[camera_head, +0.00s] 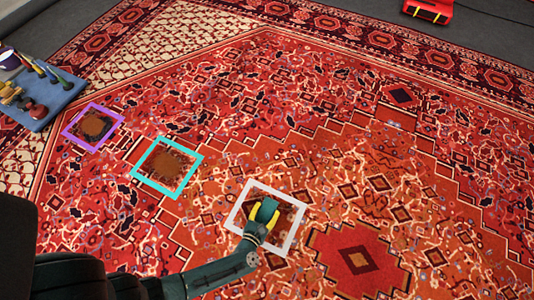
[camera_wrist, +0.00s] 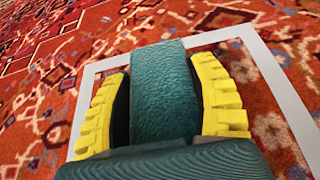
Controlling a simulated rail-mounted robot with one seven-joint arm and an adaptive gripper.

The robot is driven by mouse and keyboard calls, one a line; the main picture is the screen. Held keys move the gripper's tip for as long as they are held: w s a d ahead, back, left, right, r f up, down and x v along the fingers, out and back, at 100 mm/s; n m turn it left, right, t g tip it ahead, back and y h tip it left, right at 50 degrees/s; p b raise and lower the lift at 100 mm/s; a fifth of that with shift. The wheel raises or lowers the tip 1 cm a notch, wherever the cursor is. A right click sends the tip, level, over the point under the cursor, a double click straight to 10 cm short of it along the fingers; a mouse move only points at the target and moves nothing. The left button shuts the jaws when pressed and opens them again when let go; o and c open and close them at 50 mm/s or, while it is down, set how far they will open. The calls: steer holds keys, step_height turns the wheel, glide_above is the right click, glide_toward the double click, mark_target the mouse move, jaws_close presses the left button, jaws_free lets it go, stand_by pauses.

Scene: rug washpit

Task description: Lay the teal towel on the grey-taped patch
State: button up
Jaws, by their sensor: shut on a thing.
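The teal towel (camera_wrist: 165,90) is a folded or rolled piece between the two yellow fingers of my gripper (camera_wrist: 167,95) in the wrist view. In the head view my gripper (camera_head: 262,222) is shut on the towel (camera_head: 267,209) inside the outline of the grey-taped patch (camera_head: 294,235). The grey tape frame (camera_wrist: 272,75) also shows around the gripper in the wrist view. The gripper and towel hide part of the dark stain inside the frame. I cannot tell whether the towel touches the rug.
A teal-taped patch (camera_head: 193,172) and a purple-taped patch (camera_head: 69,132) lie to the left, each around a brown stain. A blue tray (camera_head: 58,98) with brushes stands at the far left. A red case (camera_head: 428,10) is at the top right. The patterned rug (camera_head: 330,110) is otherwise clear.

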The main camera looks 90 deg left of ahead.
step_height(320, 180, down, 2)
steer(key=shift+f+b, duration=0.25)
steer(key=shift+b, duration=0.35)
steer(key=shift+r, duration=0.15)
steer(key=o, duration=1.2)
steer(key=shift+c, duration=0.2)
steer(key=shift+r+p, duration=0.15)
steer(key=shift+p, duration=0.15)
steer(key=p+v, duration=0.4)
steer(key=v, duration=0.6)
steer(key=shift+d+p, duration=0.3)
steer(key=shift+s+d+r, duration=0.2)
steer(key=shift+s+d, duration=0.2)
steer(key=shift+d, duration=0.15)
